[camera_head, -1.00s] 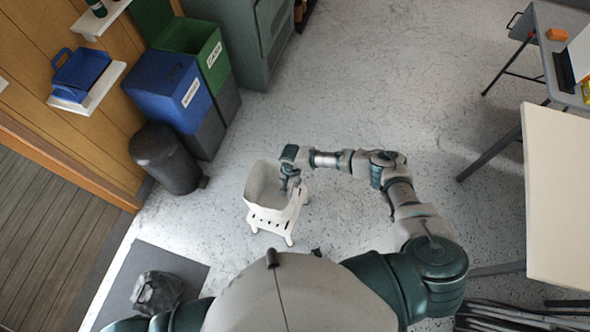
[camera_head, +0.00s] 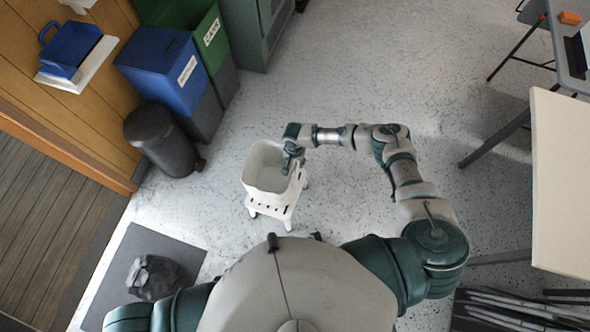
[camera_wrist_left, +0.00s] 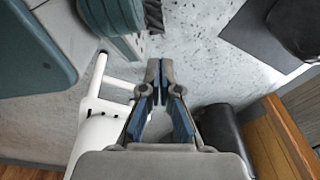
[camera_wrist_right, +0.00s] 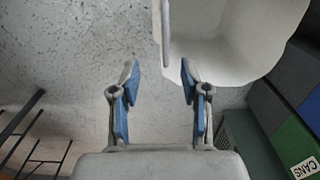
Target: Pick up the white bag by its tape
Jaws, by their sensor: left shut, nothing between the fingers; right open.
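A white, open-topped bag-like container (camera_head: 262,172), presumably the white bag, stands upright on a white slotted stool (camera_head: 272,207). I cannot make out a separate tape on it. My right gripper (camera_head: 288,169) is at the bag's right rim in the head view. In the right wrist view the right gripper (camera_wrist_right: 159,68) is open and empty. The bag (camera_wrist_right: 235,45) lies just ahead, its near wall edge-on roughly in line with the gap between the fingers; contact cannot be told. My left gripper (camera_wrist_left: 159,66) is shut and empty, with the stool (camera_wrist_left: 95,125) to its left.
A dark bag (camera_head: 152,278) lies on a grey mat (camera_head: 195,252) at lower left. A black bin (camera_head: 160,140), a blue bin (camera_head: 165,68) and a green bin (camera_head: 207,30) stand at upper left. A pale tabletop (camera_head: 562,185) is at right. The floor beyond the stool is clear.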

